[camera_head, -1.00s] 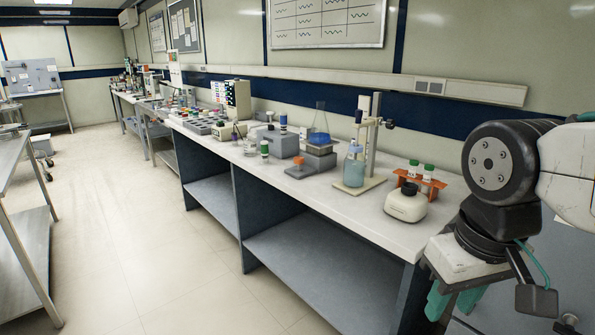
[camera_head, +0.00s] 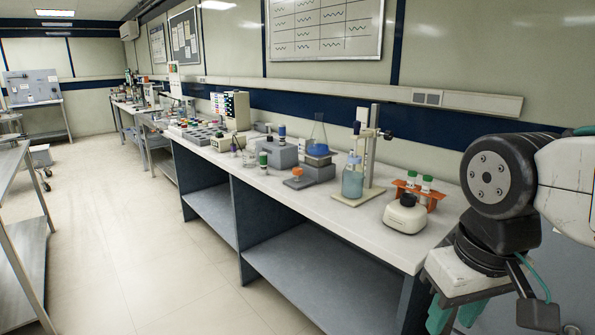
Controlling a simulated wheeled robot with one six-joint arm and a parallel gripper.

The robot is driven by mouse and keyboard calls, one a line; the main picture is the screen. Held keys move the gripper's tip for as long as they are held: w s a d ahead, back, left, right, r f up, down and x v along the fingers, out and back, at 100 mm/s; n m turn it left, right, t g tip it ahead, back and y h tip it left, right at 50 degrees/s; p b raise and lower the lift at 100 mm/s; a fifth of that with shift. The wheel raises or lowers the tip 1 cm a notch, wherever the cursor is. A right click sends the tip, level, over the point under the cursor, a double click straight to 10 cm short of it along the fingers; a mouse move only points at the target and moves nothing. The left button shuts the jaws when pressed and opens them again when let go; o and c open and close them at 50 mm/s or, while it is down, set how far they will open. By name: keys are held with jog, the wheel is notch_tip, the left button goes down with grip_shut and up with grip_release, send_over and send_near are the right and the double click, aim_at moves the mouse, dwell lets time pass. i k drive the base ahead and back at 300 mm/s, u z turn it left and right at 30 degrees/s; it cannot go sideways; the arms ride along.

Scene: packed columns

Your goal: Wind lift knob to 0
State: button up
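No marking or label reading lift or 0 is legible, so I cannot tell for sure which part is the lift knob. A small device with an orange knob (camera_head: 297,171) stands at the bench's front edge, before a grey block that carries a flask of blue liquid (camera_head: 318,148). A stand (camera_head: 371,150) with a dark knob (camera_head: 387,135) on its post rises behind a bottle of pale blue liquid (camera_head: 352,182). My gripper (camera_head: 456,316) hangs at the lower right, beyond the bench's near end. Its teal fingers are apart with nothing seen between them; their tips are cut off by the frame.
The white bench (camera_head: 335,205) runs along the right wall, crowded with lab ware. The floor (camera_head: 130,240) at left is clear, beside metal tables (camera_head: 25,255).

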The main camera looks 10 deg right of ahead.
aim_at(296, 171)
jog(key=u, duration=0.45)
jog(key=i, duration=1.35)
jog(key=z, duration=0.65)
